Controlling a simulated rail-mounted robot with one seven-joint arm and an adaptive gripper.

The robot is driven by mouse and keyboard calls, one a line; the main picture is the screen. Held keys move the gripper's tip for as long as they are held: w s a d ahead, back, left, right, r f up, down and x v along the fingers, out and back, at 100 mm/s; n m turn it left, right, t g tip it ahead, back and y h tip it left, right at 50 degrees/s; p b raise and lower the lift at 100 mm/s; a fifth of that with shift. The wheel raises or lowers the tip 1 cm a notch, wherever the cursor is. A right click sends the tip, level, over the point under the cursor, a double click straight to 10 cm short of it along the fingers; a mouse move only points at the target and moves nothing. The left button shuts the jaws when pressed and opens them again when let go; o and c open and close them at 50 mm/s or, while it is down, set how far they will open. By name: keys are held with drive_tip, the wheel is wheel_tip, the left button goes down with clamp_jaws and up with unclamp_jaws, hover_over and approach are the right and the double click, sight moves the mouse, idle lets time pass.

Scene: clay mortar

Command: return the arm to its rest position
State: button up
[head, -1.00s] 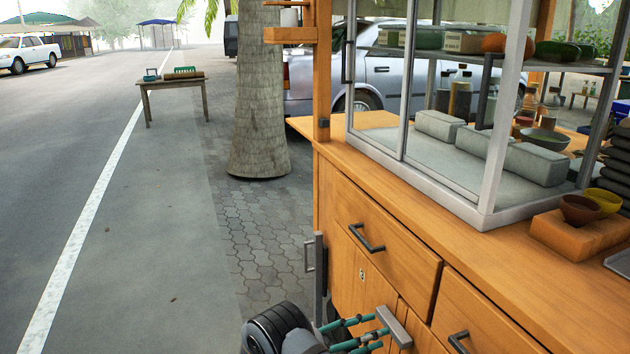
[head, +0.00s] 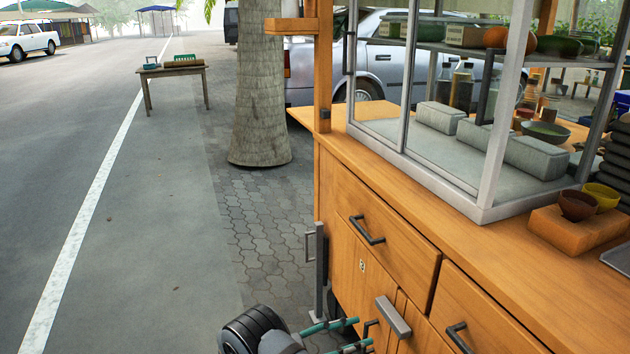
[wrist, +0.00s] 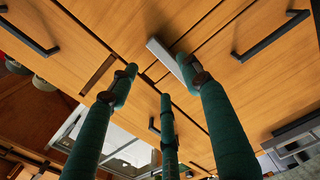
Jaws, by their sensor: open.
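My gripper (head: 345,335) is low at the bottom of the head view, in front of the wooden cart's doors. Its teal fingers point right, toward the cart front. In the wrist view my gripper (wrist: 150,95) shows its dark green fingers spread apart with nothing between them. The wooden cart front (wrist: 110,25) with its dark handles lies beyond the fingertips. A grey bar handle (head: 393,317) on the cart door is just right of the fingers; it also shows in the wrist view (wrist: 172,62) near the fingertips. I cannot tell whether a finger touches it.
The wooden cart (head: 430,215) fills the right side, with a glass case (head: 480,205) and a brick-coloured block holding two bowls (head: 578,206) on top. A tree trunk (head: 260,90) and a small table (head: 172,72) stand behind. Pavement to the left is clear.

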drive_tip(key=shift+x, duration=2.8)
drive_tip(key=shift+s+d+r, duration=0.1)
drive_tip(key=shift+s, duration=0.05)
